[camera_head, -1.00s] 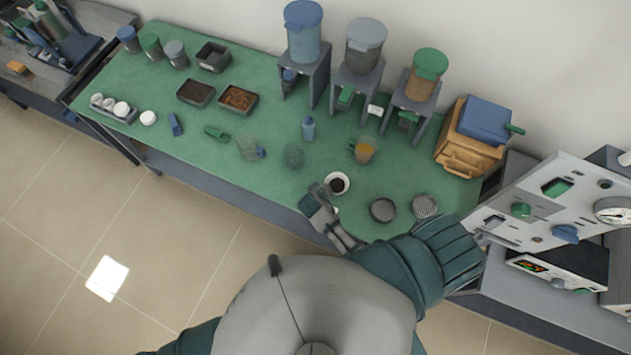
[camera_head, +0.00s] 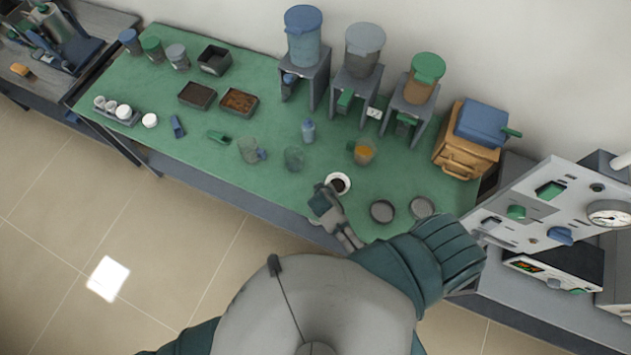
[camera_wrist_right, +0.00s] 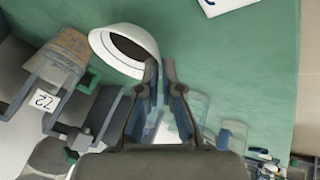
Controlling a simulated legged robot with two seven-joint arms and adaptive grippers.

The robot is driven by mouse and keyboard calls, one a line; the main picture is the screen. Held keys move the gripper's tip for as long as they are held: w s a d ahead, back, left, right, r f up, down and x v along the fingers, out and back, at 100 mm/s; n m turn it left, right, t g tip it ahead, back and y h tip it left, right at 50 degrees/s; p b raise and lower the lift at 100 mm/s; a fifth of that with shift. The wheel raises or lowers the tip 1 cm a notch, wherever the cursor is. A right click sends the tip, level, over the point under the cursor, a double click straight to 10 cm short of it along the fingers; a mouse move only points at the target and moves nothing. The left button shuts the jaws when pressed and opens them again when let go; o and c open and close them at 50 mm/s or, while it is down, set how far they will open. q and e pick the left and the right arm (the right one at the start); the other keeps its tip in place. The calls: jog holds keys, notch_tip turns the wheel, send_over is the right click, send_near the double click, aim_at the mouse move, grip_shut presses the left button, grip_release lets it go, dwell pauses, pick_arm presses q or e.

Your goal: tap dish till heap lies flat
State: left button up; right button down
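The dish (camera_head: 346,180) is a small white round bowl with a dark heap (camera_head: 337,186) in it, near the front edge of the green bench. In the right wrist view the dish (camera_wrist_right: 105,55) lies just left of the fingertips, with the dark heap (camera_wrist_right: 130,47) inside; whether it is level or flat is unclear. My right gripper (camera_head: 329,191) is at the dish's near-left side. In the right wrist view its two fingers (camera_wrist_right: 160,68) are close together at the rim and appear to pinch it. My left gripper is out of view.
Two round grey pieces (camera_head: 382,211) (camera_head: 421,207) lie right of the dish. A beaker with orange contents (camera_head: 364,151) and an empty clear beaker (camera_head: 294,158) stand behind it. Hopper stands (camera_head: 357,85) line the back. A furnace panel (camera_head: 540,215) is at right.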

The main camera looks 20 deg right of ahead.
jog(key=shift+f, duration=0.3)
jog(key=shift+f, duration=0.35)
jog(key=shift+f+b, duration=0.3)
jog(key=shift+f, duration=0.15)
dwell(0.4)
jog(key=c, duration=1.2)
grip_release()
jog(key=shift+c, duration=0.2)
jog(key=shift+a, duration=0.1)
